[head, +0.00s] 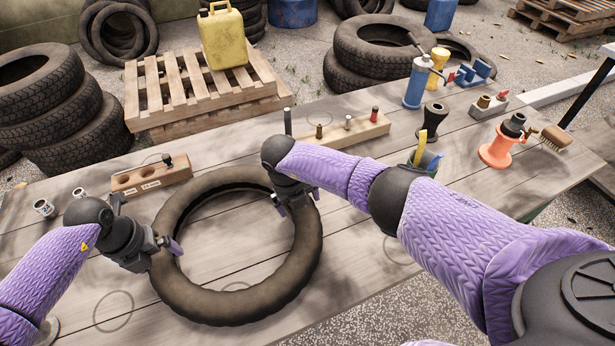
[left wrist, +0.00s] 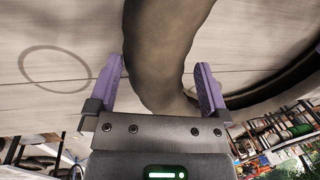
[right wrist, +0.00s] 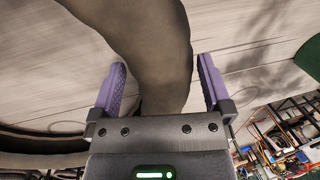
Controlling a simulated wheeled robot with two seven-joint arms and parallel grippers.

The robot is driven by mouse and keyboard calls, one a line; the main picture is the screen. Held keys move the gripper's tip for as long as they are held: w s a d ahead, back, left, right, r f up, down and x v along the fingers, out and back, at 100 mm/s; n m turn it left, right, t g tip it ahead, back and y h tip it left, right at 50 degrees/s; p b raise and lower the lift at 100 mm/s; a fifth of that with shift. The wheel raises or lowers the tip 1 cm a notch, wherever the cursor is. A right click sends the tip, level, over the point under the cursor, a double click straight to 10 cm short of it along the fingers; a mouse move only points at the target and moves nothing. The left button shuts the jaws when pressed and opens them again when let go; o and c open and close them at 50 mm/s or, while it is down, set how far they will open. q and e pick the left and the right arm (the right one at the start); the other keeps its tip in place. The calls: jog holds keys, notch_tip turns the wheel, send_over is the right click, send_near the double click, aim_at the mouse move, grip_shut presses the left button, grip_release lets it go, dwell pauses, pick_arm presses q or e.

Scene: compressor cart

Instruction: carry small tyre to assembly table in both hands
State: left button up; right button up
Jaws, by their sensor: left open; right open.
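The small tyre (head: 308,240), a worn dark brown ring, lies flat on the wooden table (head: 377,209). My left gripper (head: 170,250) is at the tyre's left side, its jaws open around the tyre's wall. In the left wrist view the tyre (left wrist: 165,50) passes between the two purple fingers (left wrist: 158,85). My right gripper (head: 296,203) is at the tyre's upper right, also open. In the right wrist view the tyre (right wrist: 150,45) runs between its fingers (right wrist: 160,85). The tyre's part under each gripper palm is hidden.
A wooden block with holes (head: 150,176) and a longer wooden rack (head: 345,132) stand behind the tyre. A blue pump bottle (head: 416,85), an orange stand (head: 496,150) and a brush (head: 556,138) are at the right. Stacked tyres (head: 60,105) and a pallet (head: 190,90) stand beyond the table.

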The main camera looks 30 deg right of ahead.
jog(key=shift+r, duration=0.15)
pick_arm(q)
notch_tip(320, 180, up, 11)
jog(key=a, duration=0.2)
jog(key=shift+s+f, duration=0.2)
pick_arm(e)
notch_tip(320, 180, up, 12)
jog(key=a, duration=0.2)
jog(key=shift+s+a+f, duration=0.2)
jog(key=shift+s+f, duration=0.05)
pick_arm(q)
jog(key=shift+a, duration=0.1)
